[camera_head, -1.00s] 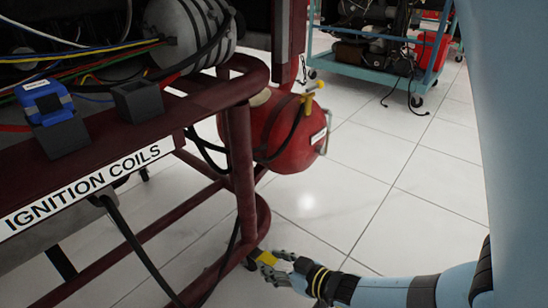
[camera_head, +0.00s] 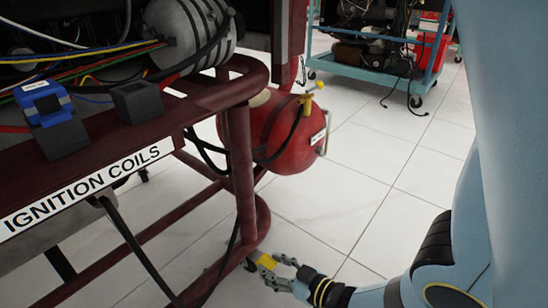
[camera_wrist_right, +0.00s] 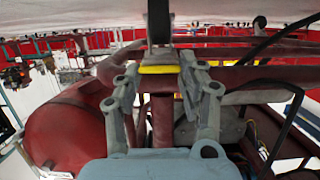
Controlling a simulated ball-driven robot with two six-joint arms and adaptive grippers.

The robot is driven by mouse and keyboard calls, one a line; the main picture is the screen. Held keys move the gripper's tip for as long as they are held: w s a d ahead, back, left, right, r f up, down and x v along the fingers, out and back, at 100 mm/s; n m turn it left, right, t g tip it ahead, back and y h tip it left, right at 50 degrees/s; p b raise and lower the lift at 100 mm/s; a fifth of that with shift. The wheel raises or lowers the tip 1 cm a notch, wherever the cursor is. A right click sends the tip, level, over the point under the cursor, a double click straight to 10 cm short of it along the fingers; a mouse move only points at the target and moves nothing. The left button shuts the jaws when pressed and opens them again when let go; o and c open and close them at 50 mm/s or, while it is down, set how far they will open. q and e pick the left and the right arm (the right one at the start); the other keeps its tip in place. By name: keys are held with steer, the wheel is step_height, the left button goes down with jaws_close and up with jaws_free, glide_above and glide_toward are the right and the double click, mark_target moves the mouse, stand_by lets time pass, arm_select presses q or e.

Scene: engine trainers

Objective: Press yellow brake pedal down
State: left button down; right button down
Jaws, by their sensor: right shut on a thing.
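The yellow brake pedal (camera_head: 266,261) is at floor level by the foot of the maroon engine stand (camera_head: 241,170), low in the head view. My right gripper (camera_head: 273,271) is at the pedal, coming from the right. In the right wrist view the yellow pedal (camera_wrist_right: 160,69) lies across between the fingertips of my right gripper (camera_wrist_right: 160,74), with a dark bar above it. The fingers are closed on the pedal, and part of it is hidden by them. My left gripper is not in view.
A red tank (camera_head: 288,135) hangs beside the stand above the pedal. Black cables (camera_head: 135,245) hang along the stand's left side. A blue cart (camera_head: 370,72) stands behind. The tiled floor (camera_head: 360,180) to the right is clear.

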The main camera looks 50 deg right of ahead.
steer(key=c, duration=0.8)
jaws_free()
steer(key=shift+o, duration=0.2)
steer(key=a+v, duration=0.1)
steer(key=v, duration=1.1)
steer(key=shift+d, duration=0.5)
steer(key=shift+s, duration=0.1)
